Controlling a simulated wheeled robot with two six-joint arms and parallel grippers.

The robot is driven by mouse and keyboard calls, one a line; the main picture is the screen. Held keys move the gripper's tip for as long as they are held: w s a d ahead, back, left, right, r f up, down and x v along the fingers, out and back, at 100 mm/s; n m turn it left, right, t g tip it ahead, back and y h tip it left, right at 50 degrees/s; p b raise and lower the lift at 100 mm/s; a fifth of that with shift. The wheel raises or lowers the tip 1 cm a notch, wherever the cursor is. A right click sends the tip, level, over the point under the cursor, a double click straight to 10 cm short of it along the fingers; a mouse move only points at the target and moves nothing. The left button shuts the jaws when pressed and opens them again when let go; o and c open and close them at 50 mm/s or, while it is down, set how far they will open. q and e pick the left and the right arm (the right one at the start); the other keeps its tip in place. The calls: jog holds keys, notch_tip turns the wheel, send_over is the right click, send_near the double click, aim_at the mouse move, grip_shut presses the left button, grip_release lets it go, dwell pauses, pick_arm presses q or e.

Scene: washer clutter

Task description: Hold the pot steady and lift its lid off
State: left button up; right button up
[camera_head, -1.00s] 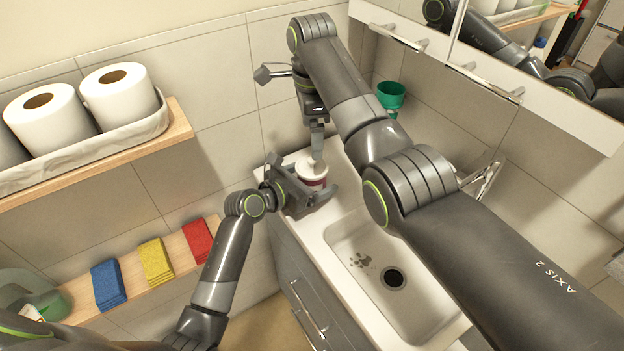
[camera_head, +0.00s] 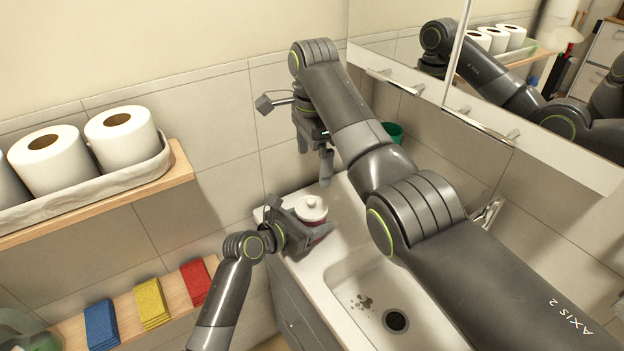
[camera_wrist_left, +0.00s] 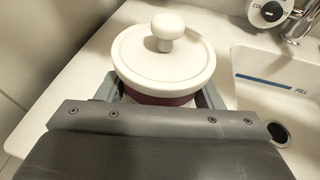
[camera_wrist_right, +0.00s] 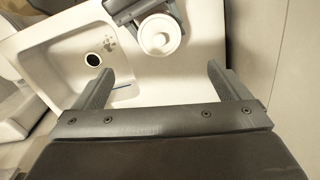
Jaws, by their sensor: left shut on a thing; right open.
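The pot has a dark red body (camera_wrist_left: 160,99) and stands on the white counter by the sink. Its white lid (camera_head: 311,209) sits on top, and the round knob (camera_wrist_left: 167,27) is clear in the left wrist view. My left gripper (camera_head: 308,238) is shut on the pot body, one finger on each side below the lid. My right gripper (camera_head: 325,168) is open and empty above the pot, apart from the lid. In the right wrist view, the lid (camera_wrist_right: 158,35) lies beyond the open fingers (camera_wrist_right: 160,77).
The sink basin (camera_head: 360,270) with its drain (camera_head: 396,320) is right of the pot. A green cup (camera_head: 393,132) is partly hidden behind my right arm. A tiled wall is behind, a mirror cabinet (camera_head: 430,90) at upper right, and shelves with paper rolls (camera_head: 48,158) and sponges (camera_head: 152,303) at left.

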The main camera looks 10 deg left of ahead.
aim_at(313, 199)
notch_tip(313, 199, down, 11)
jog(key=shift+f, duration=0.2)
dwell(0.4)
jog(key=c, duration=1.2)
jog(key=shift+r, duration=0.1)
jog(key=shift+r, duration=1.05)
